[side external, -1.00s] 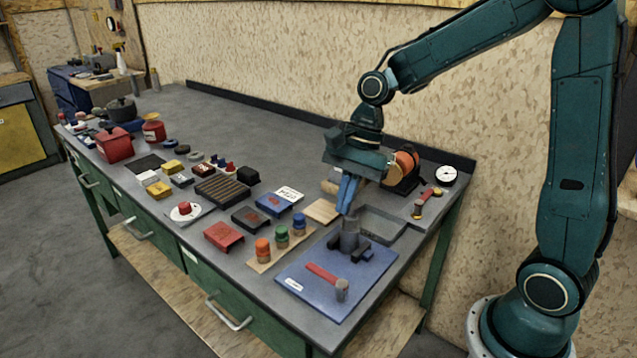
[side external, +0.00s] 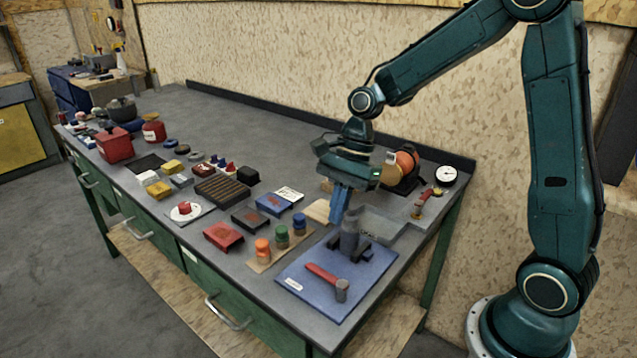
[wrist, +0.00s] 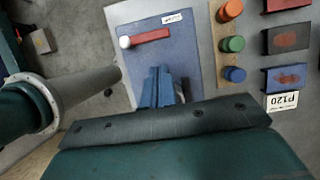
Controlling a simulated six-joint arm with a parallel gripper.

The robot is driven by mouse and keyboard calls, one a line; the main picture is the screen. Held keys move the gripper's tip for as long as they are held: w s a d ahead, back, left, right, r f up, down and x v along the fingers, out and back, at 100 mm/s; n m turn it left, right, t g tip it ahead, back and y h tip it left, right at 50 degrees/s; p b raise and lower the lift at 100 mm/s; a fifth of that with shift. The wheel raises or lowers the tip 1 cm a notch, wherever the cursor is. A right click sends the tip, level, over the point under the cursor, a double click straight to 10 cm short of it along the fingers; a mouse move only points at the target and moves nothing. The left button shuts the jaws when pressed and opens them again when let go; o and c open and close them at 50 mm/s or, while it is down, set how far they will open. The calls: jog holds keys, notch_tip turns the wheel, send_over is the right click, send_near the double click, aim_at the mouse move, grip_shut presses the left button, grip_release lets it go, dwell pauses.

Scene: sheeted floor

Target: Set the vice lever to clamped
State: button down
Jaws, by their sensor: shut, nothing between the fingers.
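A grey block-like vice body (side external: 348,243) stands on the board behind the lever. My gripper (side external: 336,220) points down, just above or behind the vice body, apart from the lever. Its blue fingers (wrist: 158,88) are together and empty in the wrist view, partly hiding the vice.
Orange, green and blue knobs (side external: 281,238) stand on a strip left of the board. A grey tray (side external: 385,227) is behind it, with a red-handled valve (side external: 422,203) and a gauge (side external: 446,175) farther right. Red and blue blocks lie left. Above the lever is clear.

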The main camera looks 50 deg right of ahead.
jog(key=shift+x, duration=4.6)
